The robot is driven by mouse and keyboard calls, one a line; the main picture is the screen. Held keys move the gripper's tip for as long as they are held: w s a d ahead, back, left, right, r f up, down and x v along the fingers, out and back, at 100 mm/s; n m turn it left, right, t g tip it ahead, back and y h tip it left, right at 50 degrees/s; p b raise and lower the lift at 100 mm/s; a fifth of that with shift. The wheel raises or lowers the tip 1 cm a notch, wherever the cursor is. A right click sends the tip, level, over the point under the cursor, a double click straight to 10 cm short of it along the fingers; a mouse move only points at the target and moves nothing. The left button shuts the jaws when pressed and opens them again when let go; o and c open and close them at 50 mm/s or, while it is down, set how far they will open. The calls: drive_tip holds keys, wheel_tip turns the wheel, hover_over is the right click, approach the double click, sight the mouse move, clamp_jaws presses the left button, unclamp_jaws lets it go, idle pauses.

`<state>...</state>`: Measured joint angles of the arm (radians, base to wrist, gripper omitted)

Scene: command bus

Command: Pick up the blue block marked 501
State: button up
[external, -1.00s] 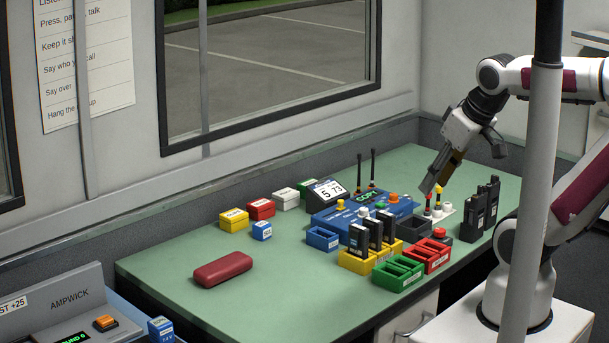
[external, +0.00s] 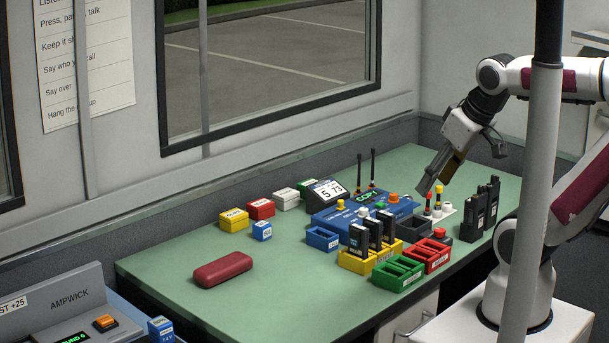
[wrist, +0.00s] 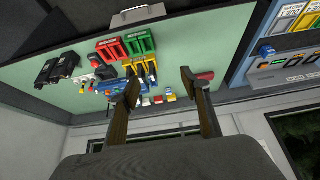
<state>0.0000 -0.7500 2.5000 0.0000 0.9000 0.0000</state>
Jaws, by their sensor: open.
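A small blue block with a white label (external: 262,231) sits on the green table, in front of the yellow and red blocks. I cannot read the number on either. In the wrist view, a blue block (wrist: 265,51) shows on the console side at the right. My gripper (external: 462,170) is open and empty, raised above the right part of the table, far from both blocks. Its two separated fingers (wrist: 159,82) also show in the wrist view.
A blue radio unit (external: 362,212), upright black handsets in yellow holders (external: 357,262), green (external: 398,273) and red (external: 430,257) trays crowd the table's right half. A red case (external: 222,269) lies at the front left. The table around the case is mostly clear.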

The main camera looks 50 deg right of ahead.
idle(0.3)
drive_tip(key=t, duration=0.5)
hover_over(267, 225)
drive_tip(key=s, duration=1.1)
wheel_tip(267, 225, down, 14)
drive_tip(key=w+f, duration=0.1)
drive_tip(key=f, duration=0.2)
drive_tip(key=w+f+t, duration=0.1)
drive_tip(key=w+f, duration=0.1)
drive_tip(key=f, duration=0.1)
drive_tip(key=w+f+t, duration=0.1)
drive_tip(key=w+f, duration=0.1)
drive_tip(key=f, duration=0.1)
drive_tip(key=shift+f, duration=0.2)
drive_tip(key=shift+w+f, duration=0.25)
drive_tip(key=shift+f, duration=0.4)
drive_tip(key=shift+x, duration=1.3)
drive_tip(key=shift+w, duration=0.1)
